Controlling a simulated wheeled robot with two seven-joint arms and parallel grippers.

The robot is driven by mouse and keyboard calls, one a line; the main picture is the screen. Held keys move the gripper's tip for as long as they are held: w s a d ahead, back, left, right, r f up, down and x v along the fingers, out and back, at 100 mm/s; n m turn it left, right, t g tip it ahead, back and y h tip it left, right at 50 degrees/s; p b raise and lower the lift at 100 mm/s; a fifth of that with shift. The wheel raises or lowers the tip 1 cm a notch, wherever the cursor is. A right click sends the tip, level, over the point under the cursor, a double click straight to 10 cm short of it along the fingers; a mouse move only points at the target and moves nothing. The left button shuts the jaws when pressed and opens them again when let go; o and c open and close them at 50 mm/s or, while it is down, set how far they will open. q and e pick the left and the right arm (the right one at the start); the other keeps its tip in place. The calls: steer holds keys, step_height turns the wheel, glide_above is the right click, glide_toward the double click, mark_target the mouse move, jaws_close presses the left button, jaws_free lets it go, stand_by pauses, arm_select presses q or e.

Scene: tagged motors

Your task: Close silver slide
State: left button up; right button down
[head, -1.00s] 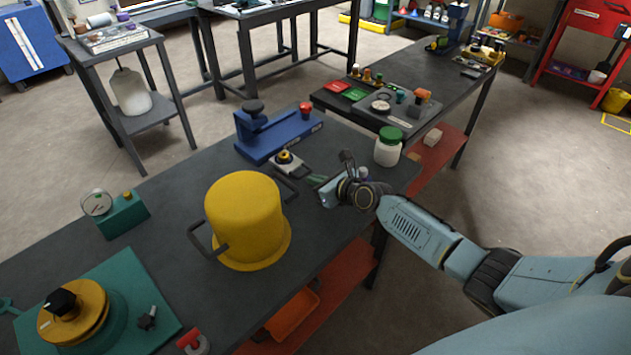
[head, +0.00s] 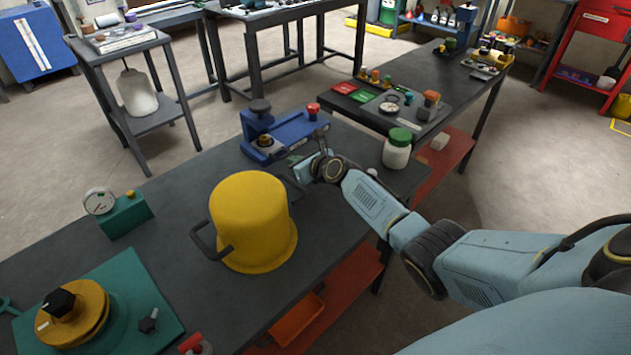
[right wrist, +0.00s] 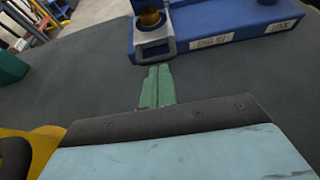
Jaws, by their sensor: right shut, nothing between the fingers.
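The silver slide (head: 266,152) carries a round brass knob and sits in against the front of the blue fixture (head: 300,131). In the right wrist view, the silver slide (right wrist: 153,52) is at the left part of the blue fixture (right wrist: 225,28). My right gripper (head: 295,164) is just in front of the slide, low over the table. Its green fingers (right wrist: 156,85) are together and empty, pointing at the slide's front face. The tips are touching it or very close; I cannot tell which. My left gripper is out of view.
A yellow pot (head: 250,220) with dark handles stands left of my right gripper. A white jar with a green lid (head: 397,150) stands at the right table edge. A gauge on a green block (head: 125,213) is at the left. The dark tabletop between them is clear.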

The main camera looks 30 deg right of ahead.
steer(key=shift+w+a+r, duration=0.1)
steer(key=shift+w+a, duration=0.1)
steer(key=shift+w, duration=0.4)
steer(key=shift+a, duration=0.15)
steer(key=shift+s, duration=0.1)
steer(key=shift+s+f+p, duration=0.2)
steer(key=shift+s+p, duration=0.1)
steer(key=shift+p, duration=0.05)
steer(key=s, duration=0.1)
steer(key=s+d+p, duration=0.1)
steer(key=s, duration=0.1)
steer(key=shift+s+d+f, duration=0.1)
steer(key=shift+s+d, duration=0.05)
steer(key=shift+s, duration=0.1)
steer(key=p+v, duration=0.5)
steer(key=v, duration=0.4)
steer(key=shift+d, duration=0.1)
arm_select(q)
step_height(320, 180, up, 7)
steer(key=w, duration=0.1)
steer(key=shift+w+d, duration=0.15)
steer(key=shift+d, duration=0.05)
arm_select(e)
steer(key=shift+s, duration=0.3)
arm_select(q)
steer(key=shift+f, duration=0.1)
arm_select(e)
steer(key=shift+s, duration=0.1)
